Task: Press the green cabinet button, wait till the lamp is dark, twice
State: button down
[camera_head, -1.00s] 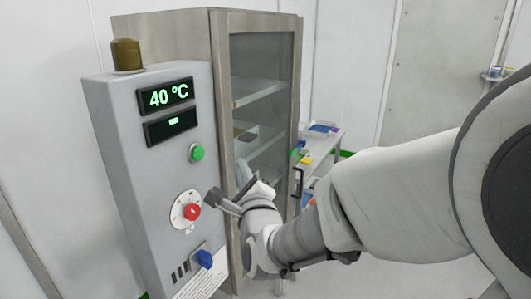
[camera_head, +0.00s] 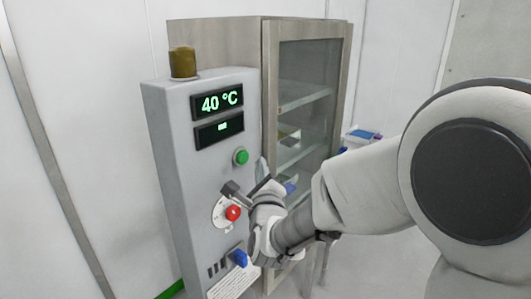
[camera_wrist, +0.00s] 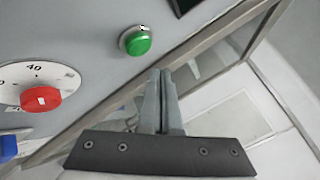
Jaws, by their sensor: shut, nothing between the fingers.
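The green button (camera_head: 241,157) sits on the front of the grey control cabinet (camera_head: 170,150), below the displays. It also shows in the wrist view (camera_wrist: 137,41), just beyond and left of my fingertips. The lamp (camera_head: 183,62) on top of the cabinet is a dull brown-amber and looks unlit. My gripper (camera_wrist: 160,72) is shut and empty, apart from the button.
The red knob (camera_head: 233,213) on its white dial and a blue switch (camera_head: 240,258) are below the button. The upper display (camera_head: 217,102) reads 40 °C; a smaller display (camera_head: 219,130) shows a short green mark. A glass-door cabinet (camera_head: 310,100) stands right of the panel.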

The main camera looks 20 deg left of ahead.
aim_at(247, 155)
jog(key=shift+w+a+f+b, duration=0.1)
jog(key=shift+w+a+b, duration=0.1)
jog(key=shift+a, duration=0.3)
jog(key=shift+w+a+b, duration=0.1)
jog(key=shift+w+a, duration=0.1)
jog(key=shift+a, duration=0.3)
dwell(0.5)
jog(key=shift+w+a+b, duration=0.15)
jog(key=shift+a+b, duration=0.15)
jog(key=shift+b, duration=0.35)
dwell(0.4)
jog(key=shift+w+a+b, duration=0.2)
jog(key=shift+a+b, duration=0.2)
jog(key=shift+a, duration=0.2)
dwell(0.8)
jog(key=shift+d, duration=0.15)
jog(key=shift+s+d+b, duration=0.35)
jog(key=shift+d+b, duration=0.4)
jog(key=shift+b, duration=0.1)
